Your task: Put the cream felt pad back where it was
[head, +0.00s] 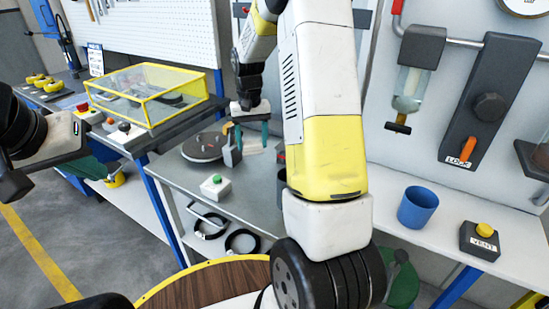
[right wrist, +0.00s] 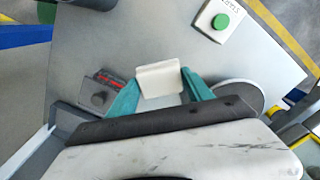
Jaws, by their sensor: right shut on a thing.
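My right gripper (head: 252,142) is over the grey bench in the head view, with its teal fingers pointing down. In the right wrist view the right gripper (right wrist: 160,86) is shut on a small cream pad (right wrist: 159,78), held between the teal fingertips. The pad's far part is in plain sight; the bench surface shows around it. Whether the pad touches the bench I cannot tell. My left gripper (head: 62,140) is at the left edge of the head view, away from the pad; its fingers are not clear enough to tell open from shut.
A grey round disc (head: 203,147) lies on the bench (head: 180,177) beside the right gripper. A green-button box (head: 215,188) stands in front. A dark knobbed block (right wrist: 99,97) is close by the fingers. A yellow-framed clear case (head: 150,95), blue cup (head: 417,207) and VENT box (head: 480,241) stand further off.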

